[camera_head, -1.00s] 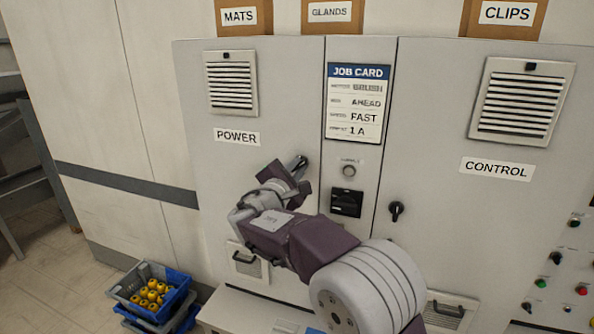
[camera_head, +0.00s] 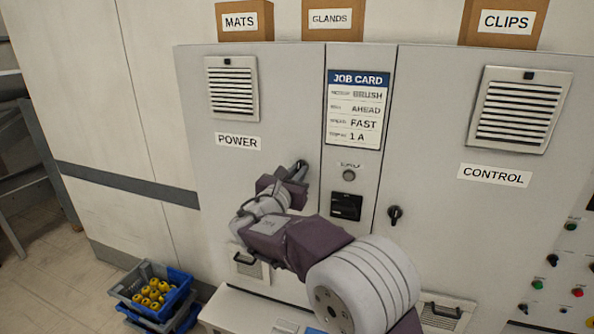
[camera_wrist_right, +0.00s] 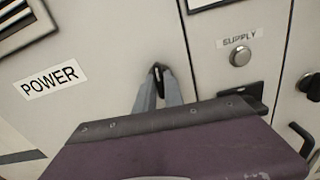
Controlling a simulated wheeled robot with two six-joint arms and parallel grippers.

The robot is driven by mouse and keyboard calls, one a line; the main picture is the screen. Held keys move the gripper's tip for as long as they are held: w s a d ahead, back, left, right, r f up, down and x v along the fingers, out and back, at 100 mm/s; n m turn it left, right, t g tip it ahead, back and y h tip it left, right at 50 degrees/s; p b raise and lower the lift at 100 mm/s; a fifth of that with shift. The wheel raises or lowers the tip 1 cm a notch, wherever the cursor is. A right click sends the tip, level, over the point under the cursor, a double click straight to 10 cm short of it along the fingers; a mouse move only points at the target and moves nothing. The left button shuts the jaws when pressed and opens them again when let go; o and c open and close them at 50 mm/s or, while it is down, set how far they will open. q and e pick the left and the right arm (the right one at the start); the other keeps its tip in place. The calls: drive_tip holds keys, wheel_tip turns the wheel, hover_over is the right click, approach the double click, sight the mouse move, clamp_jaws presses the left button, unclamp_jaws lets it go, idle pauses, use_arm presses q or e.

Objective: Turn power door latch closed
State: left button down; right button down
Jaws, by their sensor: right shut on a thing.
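The power door (camera_head: 215,175), a light grey cabinet door labelled POWER, stands flat in the cabinet front. Its dark latch (camera_wrist_right: 158,76) is near the door's right edge. My right gripper (camera_head: 301,168) is at the latch with its fingers shut on it, as the right wrist view (camera_wrist_right: 157,88) also shows. The fingers hide part of the latch, and its exact angle is hard to tell. My left gripper is not in view.
The control door (camera_head: 470,225) has its own black latch (camera_head: 394,214). Between the doors are a job card (camera_head: 356,107), a supply button (camera_head: 349,174) and a black switch (camera_head: 346,206). Blue crates with yellow parts (camera_head: 152,292) stand on the floor at lower left.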

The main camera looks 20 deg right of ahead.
drive_tip(key=shift+n, duration=0.4)
drive_tip(key=c, duration=1.4)
unclamp_jaws()
drive_tip(key=shift+c, duration=0.2)
drive_tip(key=shift+w+d+f, duration=0.1)
drive_tip(key=b+v, duration=0.2)
drive_tip(key=v, duration=0.7)
